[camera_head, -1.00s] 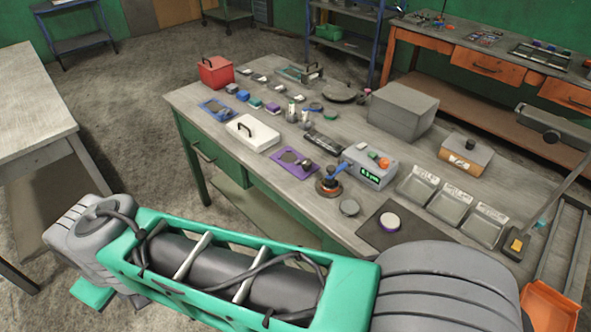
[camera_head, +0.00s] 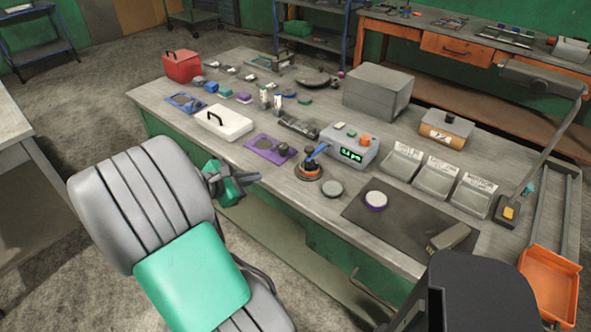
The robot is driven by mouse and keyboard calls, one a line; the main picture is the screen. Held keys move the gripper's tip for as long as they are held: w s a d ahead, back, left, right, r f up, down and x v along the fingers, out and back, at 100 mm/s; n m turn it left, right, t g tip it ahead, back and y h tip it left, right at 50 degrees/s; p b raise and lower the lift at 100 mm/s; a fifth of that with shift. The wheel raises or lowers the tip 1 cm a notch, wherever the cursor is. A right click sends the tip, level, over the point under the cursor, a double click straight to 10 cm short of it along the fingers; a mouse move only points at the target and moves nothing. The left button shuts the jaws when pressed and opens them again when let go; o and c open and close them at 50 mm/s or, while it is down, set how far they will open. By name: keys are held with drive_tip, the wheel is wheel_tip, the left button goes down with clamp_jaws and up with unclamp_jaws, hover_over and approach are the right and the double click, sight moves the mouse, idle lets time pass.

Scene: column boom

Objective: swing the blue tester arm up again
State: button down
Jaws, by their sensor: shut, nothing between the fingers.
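The tester is a grey box (camera_head: 350,145) with a lit green display and coloured buttons, in the middle of the workbench. Its short blue arm (camera_head: 316,152) slopes from beside the box down to the left, over a dark round stand with a copper-orange ring (camera_head: 309,170). Whether the arm's end touches the piece there is too small to tell. My gripper (camera_head: 250,178) is shut and empty, left of the tester and in front of the bench's near edge. It is well apart from the blue arm. My grey and green arm link covers the lower left.
A grey disc (camera_head: 332,188) lies right of the stand. A dark mat (camera_head: 400,224) holds a white-topped puck (camera_head: 376,199). Labelled trays (camera_head: 436,180) and a desk lamp (camera_head: 508,208) stand at right. A purple plate (camera_head: 270,148) and white case (camera_head: 224,122) lie left.

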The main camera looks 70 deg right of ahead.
sight(317, 151)
drive_tip(key=s, duration=0.1)
drive_tip(key=s+d+n+g, duration=0.1)
drive_tip(key=s, duration=0.1)
drive_tip(key=shift+d+r+h, duration=0.2)
drive_tip(key=shift+d+h, duration=0.1)
drive_tip(key=shift+d, duration=0.05)
drive_tip(key=x, duration=1)
drive_tip(key=shift+s+d, duration=0.1)
drive_tip(key=shift+s, duration=0.15)
drive_tip(key=r, duration=0.1)
drive_tip(key=s+d+r, duration=0.1)
drive_tip(key=shift+s+r+p, duration=0.1)
drive_tip(key=shift+r+p, duration=0.2)
drive_tip(key=shift+s+d+r, duration=0.2)
drive_tip(key=shift+s+r, duration=0.05)
drive_tip(key=shift+r, duration=0.1)
